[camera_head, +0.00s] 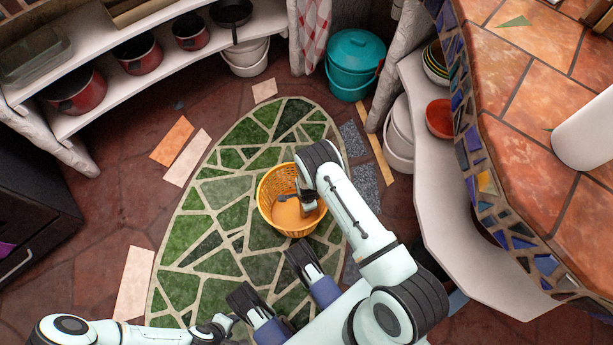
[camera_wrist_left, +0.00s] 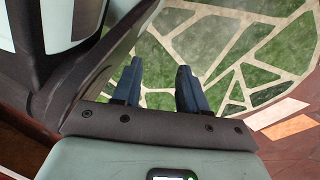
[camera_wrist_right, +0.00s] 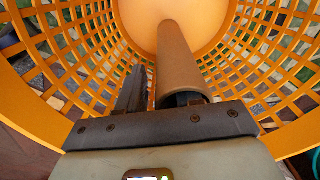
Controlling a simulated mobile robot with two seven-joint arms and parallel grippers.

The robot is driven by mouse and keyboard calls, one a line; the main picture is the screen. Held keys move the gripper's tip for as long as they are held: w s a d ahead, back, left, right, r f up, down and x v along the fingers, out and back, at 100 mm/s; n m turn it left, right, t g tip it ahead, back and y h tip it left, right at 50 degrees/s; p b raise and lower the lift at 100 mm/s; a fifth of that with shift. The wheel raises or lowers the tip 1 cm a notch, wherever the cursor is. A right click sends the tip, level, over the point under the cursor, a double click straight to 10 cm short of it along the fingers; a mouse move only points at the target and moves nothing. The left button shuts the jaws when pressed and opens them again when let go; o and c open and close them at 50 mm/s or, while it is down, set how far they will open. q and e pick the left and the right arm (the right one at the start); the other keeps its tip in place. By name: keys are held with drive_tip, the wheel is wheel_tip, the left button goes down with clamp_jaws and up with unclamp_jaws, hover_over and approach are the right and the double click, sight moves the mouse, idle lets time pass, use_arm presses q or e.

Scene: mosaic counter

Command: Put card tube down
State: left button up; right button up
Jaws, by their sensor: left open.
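The card tube (camera_wrist_right: 178,62) is a plain brown cylinder inside the orange basket (camera_wrist_right: 270,75). In the right wrist view its far end meets the basket's bottom. My right gripper (camera_wrist_right: 158,92) is down in the basket. One finger is left of the tube with a narrow gap; the other is mostly hidden at the tube's near end, perhaps inside it. Whether the fingers press on it is unclear. In the head view the basket (camera_head: 268,208) stands on the green mat and my arm hides the tube. My left gripper (camera_wrist_left: 158,85) is open and empty above the mat.
The green mosaic mat (camera_head: 225,190) lies on the red stone floor. A teal bucket (camera_head: 353,62) and white pots (camera_head: 399,140) stand at the back right. Shelves with red pots (camera_head: 138,52) are at the upper left. The tiled counter (camera_head: 510,95) bounds the right side.

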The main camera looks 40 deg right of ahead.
use_arm(q)
drive_tip(key=shift+w+r, duration=0.1)
drive_tip(key=shift+w, duration=0.05)
use_arm(e)
drive_tip(key=shift+r, duration=0.1)
wheel_tip(320, 180, up, 13)
drive_tip(key=p, duration=0.5)
use_arm(q)
drive_tip(key=w+d+r+t, duration=0.2)
drive_tip(key=w+r, duration=0.4)
drive_tip(key=r, duration=0.1)
drive_tip(key=shift+w+r+m+t, duration=0.3)
drive_tip(key=shift+r, duration=0.05)
use_arm(e)
drive_tip(key=s+a+r+n+t+y, duration=0.1)
drive_tip(key=s+a+r+n, duration=0.2)
drive_tip(key=s+n, duration=0.3)
drive_tip(key=s+a+r+n+t+y, duration=0.1)
drive_tip(key=s+a+r+n, duration=0.2)
drive_tip(key=n, duration=0.7)
drive_tip(key=s+a, duration=0.2)
drive_tip(key=s, duration=0.1)
drive_tip(key=shift+s+a+r+n+t, duration=0.2)
drive_tip(key=shift+a+n+t, duration=0.05)
drive_tip(key=shift+n+t, duration=0.15)
